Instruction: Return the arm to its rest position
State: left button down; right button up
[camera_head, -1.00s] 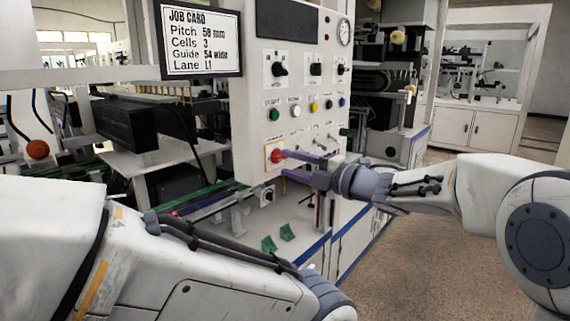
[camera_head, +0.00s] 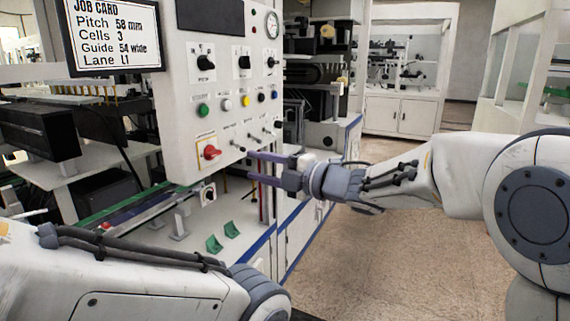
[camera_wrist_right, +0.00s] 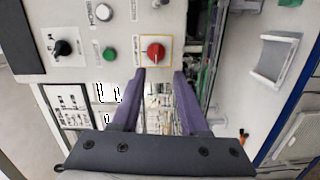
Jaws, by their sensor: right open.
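My right arm reaches in from the right side of the head view. Its gripper (camera_head: 252,167) is open and empty, with two purple fingers pointing left toward the control panel (camera_head: 180,120). The fingertips stand to the right of the red knob (camera_head: 210,152), with a gap between. In the right wrist view the open fingers (camera_wrist_right: 158,76) point toward the red knob (camera_wrist_right: 155,53), and nothing is between them. My left arm (camera_head: 130,270) crosses the lower left of the head view. Its gripper is out of the picture.
The panel carries a job card (camera_head: 112,32), black selector knobs, coloured buttons and a gauge (camera_head: 272,24). Below are a green-edged rail (camera_head: 140,205) and green brackets (camera_head: 214,243). A white cabinet (camera_head: 400,115) stands far behind. The floor (camera_head: 400,260) is clear at lower right.

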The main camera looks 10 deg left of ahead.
jog(key=s+d+f+m+t+h, duration=0.1)
jog(key=s+d+f+m+h, duration=0.3)
jog(key=d+f+m+h, duration=0.25)
jog(key=s+d+f+m+h, duration=0.3)
jog(key=s+f+m+h, duration=0.15)
jog(key=f+m, duration=0.4)
jog(key=s+d+f+m+g+h, duration=0.1)
jog(key=s+d+f+m+g, duration=0.2)
jog(key=s, duration=0.5)
jog(key=s+d+f+m+g+h, duration=0.2)
jog(key=s+f+g, duration=0.1)
jog(key=s, duration=0.5)
jog(key=s+d+f+m+g+h, duration=0.1)
jog(key=s+d+f+m+g, duration=0.2)
jog(key=s, duration=0.5)
notch_tip(320, 180, up, 22)
jog(key=p, duration=2.2)
jog(key=shift+r, duration=0.2)
jog(key=shift+w+a, duration=0.1)
